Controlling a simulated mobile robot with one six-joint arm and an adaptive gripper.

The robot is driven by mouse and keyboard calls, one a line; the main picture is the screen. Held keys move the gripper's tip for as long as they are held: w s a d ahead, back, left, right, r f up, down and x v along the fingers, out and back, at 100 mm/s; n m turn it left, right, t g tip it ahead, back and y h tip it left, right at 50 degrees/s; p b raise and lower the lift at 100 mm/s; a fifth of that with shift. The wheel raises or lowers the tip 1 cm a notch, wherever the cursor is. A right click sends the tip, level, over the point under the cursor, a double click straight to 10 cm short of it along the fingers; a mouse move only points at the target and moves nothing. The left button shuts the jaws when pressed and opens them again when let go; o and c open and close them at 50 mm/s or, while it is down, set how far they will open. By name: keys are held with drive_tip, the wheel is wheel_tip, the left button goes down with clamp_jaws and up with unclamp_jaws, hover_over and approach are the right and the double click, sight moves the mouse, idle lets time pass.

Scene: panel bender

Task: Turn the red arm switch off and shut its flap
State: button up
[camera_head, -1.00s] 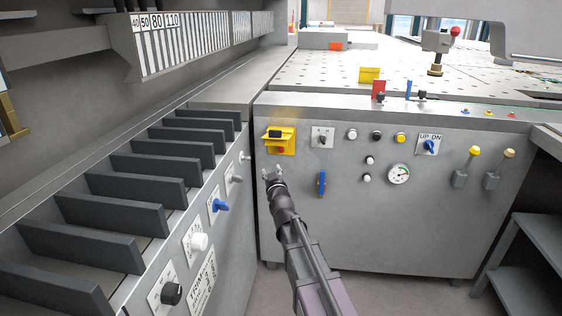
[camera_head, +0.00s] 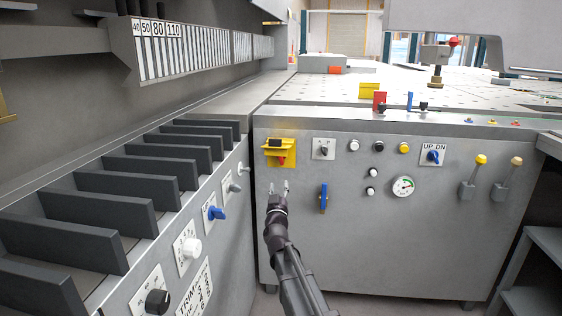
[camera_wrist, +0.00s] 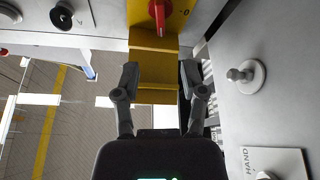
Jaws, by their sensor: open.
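The red flap (camera_head: 380,98) stands raised on the far panel's top edge in the head view. A small black switch (camera_head: 381,107) sits at its foot; which way it is set is too small to tell. My gripper (camera_head: 278,187) is open and empty, low and left of the red flap, in front of the panel's face. It is below the yellow plate with a red knob (camera_head: 282,160). In the wrist view, my open gripper (camera_wrist: 159,80) has its fingers apart, with yellow surfaces showing between them. The red flap cannot be made out in the wrist view.
A blue flap (camera_head: 409,101) stands right of the red one, and a yellow flap (camera_head: 369,91) stands behind-left. The panel face carries a blue handle (camera_head: 323,198), a gauge (camera_head: 403,186) and several knobs. A slatted grey console (camera_head: 130,215) flanks the left.

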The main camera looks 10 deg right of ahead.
sight(281, 159)
drive_tip(key=p+x, duration=0.5)
drive_tip(key=x, duration=0.8)
drive_tip(key=shift+w+d+r, duration=0.1)
drive_tip(key=shift+w, duration=0.25)
clamp_jaws()
drive_tip(key=shift+d, duration=0.1)
